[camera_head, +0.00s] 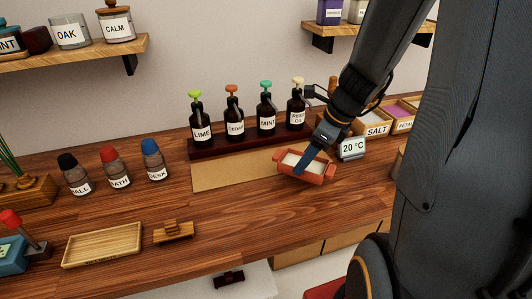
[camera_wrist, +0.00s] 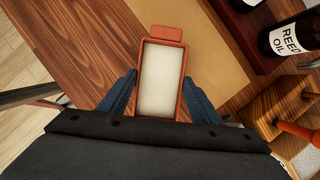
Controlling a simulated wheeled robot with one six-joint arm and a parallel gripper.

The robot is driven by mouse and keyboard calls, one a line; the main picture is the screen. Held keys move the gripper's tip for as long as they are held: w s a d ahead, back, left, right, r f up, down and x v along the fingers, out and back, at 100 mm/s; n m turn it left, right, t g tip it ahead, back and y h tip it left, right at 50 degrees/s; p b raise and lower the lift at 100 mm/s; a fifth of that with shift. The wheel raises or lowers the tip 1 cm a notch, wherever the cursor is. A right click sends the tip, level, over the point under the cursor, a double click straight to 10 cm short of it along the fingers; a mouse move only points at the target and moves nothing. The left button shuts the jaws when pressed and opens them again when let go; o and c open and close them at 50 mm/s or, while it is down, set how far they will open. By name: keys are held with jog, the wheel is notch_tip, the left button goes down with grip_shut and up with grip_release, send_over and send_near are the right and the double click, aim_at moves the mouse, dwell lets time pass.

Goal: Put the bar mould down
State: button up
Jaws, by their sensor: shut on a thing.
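The bar mould (camera_head: 318,172) is a small terracotta-red rectangular tray with end tabs, filled with a pale cream material. My gripper (camera_head: 307,163) is shut on it, with blue fingers at its sides. In the head view the mould looks slightly tilted, near the right end of a tan mat; I cannot tell if it touches the counter. In the wrist view the mould (camera_wrist: 148,42) sits between the two blue fingers (camera_wrist: 158,97), its cream filling facing up. The tan mat (camera_head: 225,177) lies on the wooden counter in front of the bottle rack.
Several dark pump bottles (camera_head: 266,112) stand on a dark rack (camera_head: 215,147) behind the mat. A 20 °C display (camera_head: 352,149) and a salt box (camera_head: 374,128) are close on the right. A wooden tray (camera_head: 103,245) and small wooden piece (camera_head: 174,232) lie at left. The mat's left part is clear.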

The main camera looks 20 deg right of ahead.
jog(key=w+a+p, duration=0.3)
jog(key=w+a, duration=0.5)
jog(key=shift+w+a, duration=0.35)
jog(key=shift+a, duration=0.05)
jog(key=shift+d+f, duration=0.1)
jog(key=shift+f, duration=1.65)
jog(key=shift+f, duration=0.1)
jog(key=o, duration=1.2)
jog(key=shift+o, duration=0.2)
